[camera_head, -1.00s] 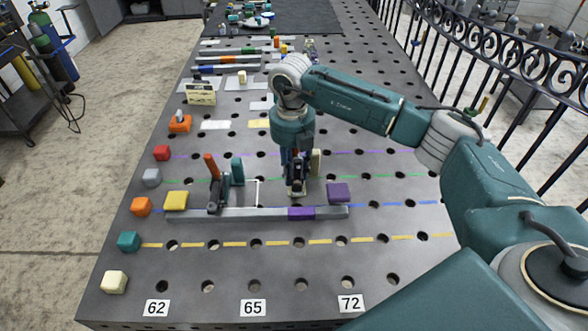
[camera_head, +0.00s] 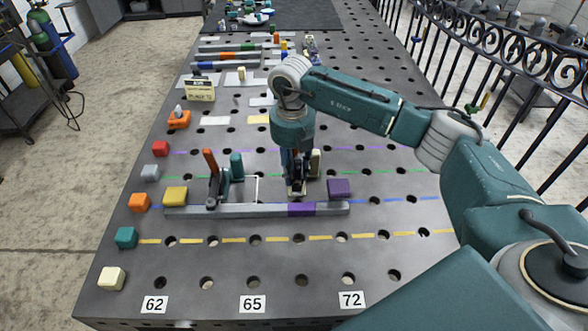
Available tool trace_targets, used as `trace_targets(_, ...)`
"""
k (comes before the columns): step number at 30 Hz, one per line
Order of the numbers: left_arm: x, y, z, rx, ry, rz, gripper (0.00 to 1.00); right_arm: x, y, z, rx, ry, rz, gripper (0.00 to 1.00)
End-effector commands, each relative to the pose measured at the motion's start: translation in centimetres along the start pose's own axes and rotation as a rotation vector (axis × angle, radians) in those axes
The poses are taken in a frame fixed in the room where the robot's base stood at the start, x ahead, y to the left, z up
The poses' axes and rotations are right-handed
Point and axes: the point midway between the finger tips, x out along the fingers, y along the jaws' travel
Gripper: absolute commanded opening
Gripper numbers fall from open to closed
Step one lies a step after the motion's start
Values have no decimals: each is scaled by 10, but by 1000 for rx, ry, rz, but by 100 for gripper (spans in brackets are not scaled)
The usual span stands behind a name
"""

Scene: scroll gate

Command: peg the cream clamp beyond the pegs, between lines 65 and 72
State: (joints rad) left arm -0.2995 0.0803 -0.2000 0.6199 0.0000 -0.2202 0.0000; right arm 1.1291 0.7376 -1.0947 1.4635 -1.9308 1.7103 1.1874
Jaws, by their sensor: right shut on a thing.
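My right gripper (camera_head: 297,190) points down just behind the long grey bar with a purple section (camera_head: 240,210). It is shut on the cream clamp, whose cream part (camera_head: 315,162) shows at the gripper's right side; the fingers and arm hide much of the rest. The gripper is between the columns of labels 65 (camera_head: 252,303) and 72 (camera_head: 351,299). I cannot tell if the clamp touches the table or bar. A teal clamp with an orange lever (camera_head: 212,178) stands at the bar farther left. My left gripper is out of view.
A yellow block (camera_head: 175,196) and a purple block (camera_head: 339,187) sit behind the bar's ends. Coloured blocks line the table's left edge, including a cream one (camera_head: 111,279). Label 62 (camera_head: 154,304) is at front left. The perforated table is clear in front of the bar.

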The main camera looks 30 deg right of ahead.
Motion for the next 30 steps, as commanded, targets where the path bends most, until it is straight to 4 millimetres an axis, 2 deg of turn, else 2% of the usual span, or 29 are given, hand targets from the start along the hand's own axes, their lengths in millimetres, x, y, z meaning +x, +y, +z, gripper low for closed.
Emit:
trace_targets(11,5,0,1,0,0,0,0,5,1,1,0,-3,3,0)
trace_targets(12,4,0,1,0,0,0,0,5,1,1,0,-3,3,32)
trace_targets(15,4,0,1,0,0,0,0,5,1,1,0,-3,2,50)
trace_targets(24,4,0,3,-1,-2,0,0,7,0,-1,0,2,-1,50)
trace_targets(30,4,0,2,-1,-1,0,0,-17,1,1,0,-3,2,50)
